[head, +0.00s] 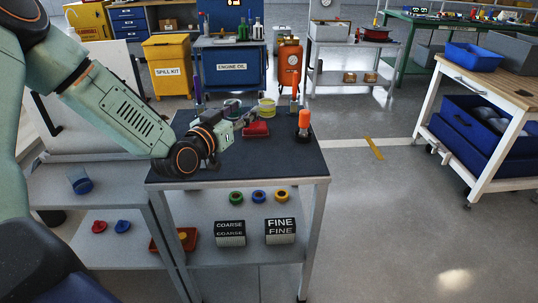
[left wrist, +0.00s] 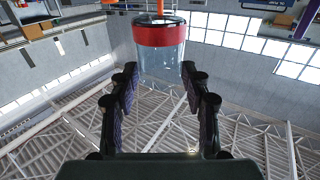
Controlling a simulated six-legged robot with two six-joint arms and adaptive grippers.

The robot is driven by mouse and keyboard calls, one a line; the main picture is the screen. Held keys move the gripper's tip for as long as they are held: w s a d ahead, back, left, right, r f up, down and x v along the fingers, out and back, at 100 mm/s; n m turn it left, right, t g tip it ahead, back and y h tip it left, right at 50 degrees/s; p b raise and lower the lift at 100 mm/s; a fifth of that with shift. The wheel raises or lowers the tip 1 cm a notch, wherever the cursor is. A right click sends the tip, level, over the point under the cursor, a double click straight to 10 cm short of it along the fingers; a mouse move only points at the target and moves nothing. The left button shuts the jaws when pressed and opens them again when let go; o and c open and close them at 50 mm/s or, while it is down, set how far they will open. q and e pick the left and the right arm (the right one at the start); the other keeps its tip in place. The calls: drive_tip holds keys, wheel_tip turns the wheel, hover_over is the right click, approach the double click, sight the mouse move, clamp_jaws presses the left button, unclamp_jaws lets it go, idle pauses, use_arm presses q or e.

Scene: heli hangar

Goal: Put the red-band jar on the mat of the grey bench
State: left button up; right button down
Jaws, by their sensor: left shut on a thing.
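The red-band jar (left wrist: 160,62) is clear with a wide red band, and it sits between the fingertips of my left gripper (left wrist: 159,84) in the left wrist view. In the head view my left gripper (head: 238,128) is over the back part of the grey bench (head: 318,182). A red shape (head: 256,129) shows at its fingertips; I cannot tell if it is the jar's band. The bench has a dark blue-grey top surface (head: 285,163); I cannot make out a separate mat. My right gripper is not in view.
Yellow-band (head: 266,109) and green-band (head: 231,103) jars stand at the bench's back. An orange-topped bottle (head: 304,122) stands near its right edge. Coarse (head: 230,233) and fine (head: 280,231) boxes are on the lower shelf. The bench top's front right is clear.

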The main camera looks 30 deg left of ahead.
use_arm(q)
drive_tip(key=shift+a+f, duration=0.15)
drive_tip(key=shift+a, duration=0.05)
wheel_tip(320, 180, down, 6)
drive_tip(key=b, duration=0.3)
drive_tip(key=shift+w+a+r, duration=0.15)
drive_tip(key=shift+r, duration=0.05)
clamp_jaws()
drive_tip(key=shift+f+b, duration=0.4)
drive_tip(key=shift+f, duration=0.25)
wheel_tip(320, 180, down, 3)
drive_tip(key=shift+b, duration=0.75)
drive_tip(key=shift+r, duration=0.15)
drive_tip(key=o, duration=1.3)
unclamp_jaws()
drive_tip(key=shift+o, duration=0.2)
